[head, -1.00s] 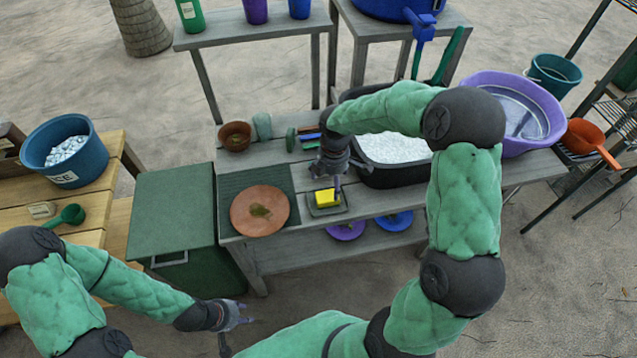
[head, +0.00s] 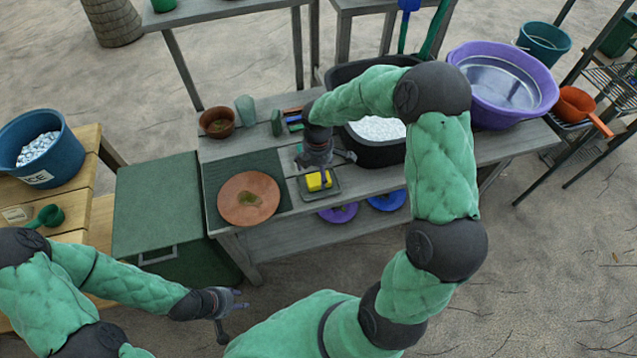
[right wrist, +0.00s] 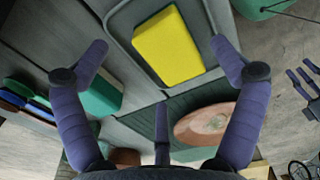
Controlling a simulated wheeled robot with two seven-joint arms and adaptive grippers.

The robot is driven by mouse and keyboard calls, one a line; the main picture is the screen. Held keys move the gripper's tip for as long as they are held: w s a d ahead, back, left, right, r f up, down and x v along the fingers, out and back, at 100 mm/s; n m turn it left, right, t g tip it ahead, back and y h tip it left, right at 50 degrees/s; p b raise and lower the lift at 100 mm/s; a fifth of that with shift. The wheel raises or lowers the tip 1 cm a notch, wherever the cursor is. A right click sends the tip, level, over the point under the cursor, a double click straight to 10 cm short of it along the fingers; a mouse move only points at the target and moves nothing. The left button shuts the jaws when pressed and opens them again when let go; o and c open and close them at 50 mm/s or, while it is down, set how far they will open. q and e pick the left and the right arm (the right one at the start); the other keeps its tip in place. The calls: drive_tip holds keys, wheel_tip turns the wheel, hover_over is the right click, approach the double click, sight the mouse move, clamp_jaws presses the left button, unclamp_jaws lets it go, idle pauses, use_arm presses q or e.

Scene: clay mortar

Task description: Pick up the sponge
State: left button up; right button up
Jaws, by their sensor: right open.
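The yellow sponge (head: 319,181) lies on a small dark tray (head: 334,191) on the grey wooden bench. In the right wrist view the sponge (right wrist: 167,47) sits flat on the tray, just beyond my fingertips. My right gripper (head: 325,164) is above the sponge, pointing down. In the right wrist view its fingers (right wrist: 160,55) are spread wide, one to each side of the sponge, and nothing is held. My left gripper (head: 238,312) hangs low at the front, away from the bench, with its fingers apart and empty.
A terracotta plate (head: 265,214) lies left of the tray on a dark green mat. Green and blue blocks (head: 294,122) and a brown pot (head: 217,122) stand behind. A black tub (head: 390,150) of white grains is close on the right.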

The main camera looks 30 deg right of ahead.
sight(317, 176)
wheel_tip(317, 176, down, 3)
drive_tip(key=shift+a+f+b, duration=0.1)
drive_tip(key=shift+b, duration=0.5)
drive_tip(key=shift+s, duration=0.1)
drive_tip(key=c, duration=1.1)
drive_tip(key=shift+o, duration=0.2)
